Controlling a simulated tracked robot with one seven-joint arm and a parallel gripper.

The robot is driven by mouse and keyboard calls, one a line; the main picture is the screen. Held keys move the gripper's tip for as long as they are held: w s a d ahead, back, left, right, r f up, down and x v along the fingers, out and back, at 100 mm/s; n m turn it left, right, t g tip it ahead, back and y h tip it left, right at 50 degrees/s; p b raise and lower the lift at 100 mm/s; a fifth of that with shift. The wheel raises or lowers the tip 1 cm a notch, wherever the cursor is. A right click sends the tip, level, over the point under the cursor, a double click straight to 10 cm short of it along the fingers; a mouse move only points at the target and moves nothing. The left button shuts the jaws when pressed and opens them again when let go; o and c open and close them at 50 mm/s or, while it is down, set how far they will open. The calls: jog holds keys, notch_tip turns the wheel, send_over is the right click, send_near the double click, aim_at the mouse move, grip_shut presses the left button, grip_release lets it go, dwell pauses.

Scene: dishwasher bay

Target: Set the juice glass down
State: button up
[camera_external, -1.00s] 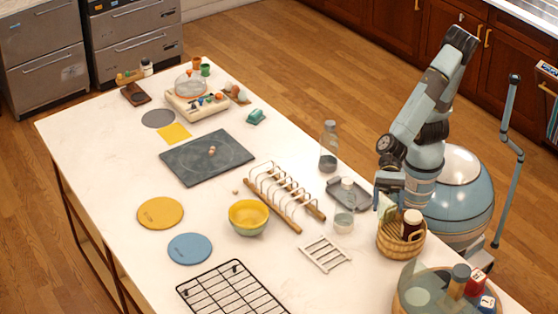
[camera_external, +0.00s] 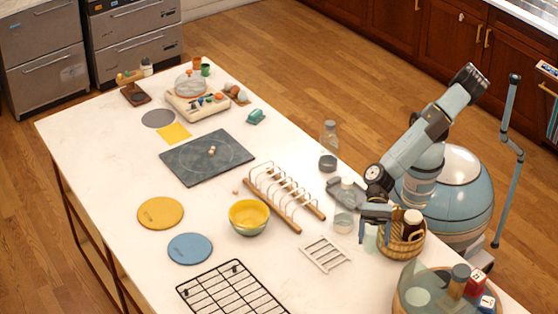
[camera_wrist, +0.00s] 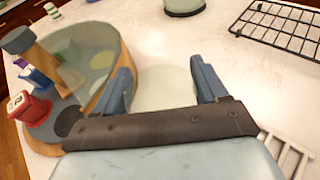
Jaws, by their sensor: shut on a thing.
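The juice glass (camera_wrist: 165,88) is a clear, faintly green glass between the two blue fingers of my gripper (camera_wrist: 162,88) in the wrist view. My gripper is shut on it. In the external view my gripper (camera_external: 376,212) hangs over the counter's right side, just left of the wicker basket. The pale glass (camera_external: 370,240) shows faintly below the fingers there. I cannot tell whether its base touches the counter.
The wicker basket (camera_external: 402,245) with a dark jar stands close on the right. A clear jar (camera_external: 343,222) stands just left. A white slatted rack (camera_external: 325,254) lies left of the glass, and a round glass-walled tray (camera_external: 400,300) stands in front. Bare counter (camera_external: 345,290) lies between them.

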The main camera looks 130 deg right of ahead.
jog(key=shift+w+a+f, duration=0.3)
jog(key=shift+w+f, duration=0.4)
jog(key=shift+f, duration=0.75)
jog(key=shift+w+a+f, duration=0.35)
jog(key=shift+w+f, duration=0.4)
jog(key=shift+f, duration=0.75)
jog(key=shift+w+a+f, duration=0.3)
jog(key=shift+w+f, duration=0.4)
jog(key=shift+f, duration=0.75)
jog(key=shift+f, duration=0.1)
jog(key=o, duration=1.3)
jog(key=v, duration=1.2)
